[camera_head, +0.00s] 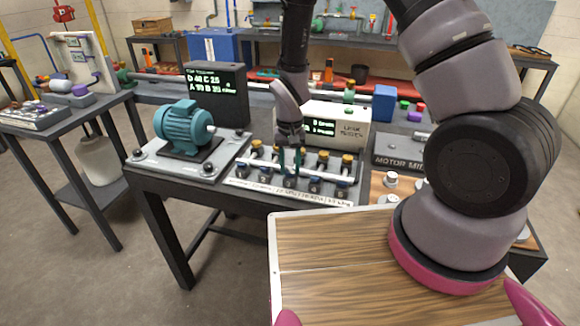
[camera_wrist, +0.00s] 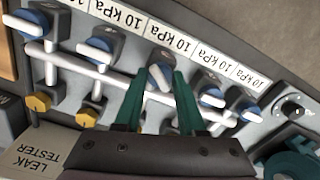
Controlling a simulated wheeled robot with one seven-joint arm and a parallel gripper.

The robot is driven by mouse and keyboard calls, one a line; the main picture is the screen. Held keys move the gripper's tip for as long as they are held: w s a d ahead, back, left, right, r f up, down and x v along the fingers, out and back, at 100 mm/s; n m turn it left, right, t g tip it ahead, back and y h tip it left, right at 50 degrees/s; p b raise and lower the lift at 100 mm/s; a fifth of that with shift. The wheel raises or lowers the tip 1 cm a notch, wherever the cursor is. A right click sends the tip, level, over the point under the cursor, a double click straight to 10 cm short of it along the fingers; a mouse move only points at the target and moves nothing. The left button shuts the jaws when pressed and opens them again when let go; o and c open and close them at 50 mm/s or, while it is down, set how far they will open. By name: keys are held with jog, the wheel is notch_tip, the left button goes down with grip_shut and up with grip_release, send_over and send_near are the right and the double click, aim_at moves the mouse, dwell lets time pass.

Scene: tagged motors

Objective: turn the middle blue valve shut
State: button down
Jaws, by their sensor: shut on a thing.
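A row of several blue valves with white handles sits on a panel with white pipes. The middle blue valve (camera_wrist: 159,60) is between the teal fingers of my gripper (camera_wrist: 159,84) in the wrist view. The gripper is shut on its white handle, which is partly hidden by the fingers. The handle appears angled differently from the neighbouring handles; its exact angle is hard to tell. In the head view the middle valve (camera_head: 290,182) is just below my gripper (camera_head: 290,168), which points down at the panel.
Neighbouring valves stand close by, one on the left (camera_wrist: 97,48) and one on the right (camera_wrist: 212,95) in the wrist view. Yellow caps (camera_wrist: 87,118) line the pipe ends. A leak tester box (camera_head: 340,125) stands behind the panel and a teal motor (camera_head: 184,128) stands left.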

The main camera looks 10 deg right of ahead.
aim_at(290, 170)
jog(key=n, duration=0.3)
jog(key=shift+n, duration=2.1)
jog(key=c, duration=0.5)
grip_release()
jog(key=shift+r, duration=0.1)
notch_tip(290, 170, up, 11)
jog(key=shift+f, duration=0.2)
jog(key=shift+r, duration=0.1)
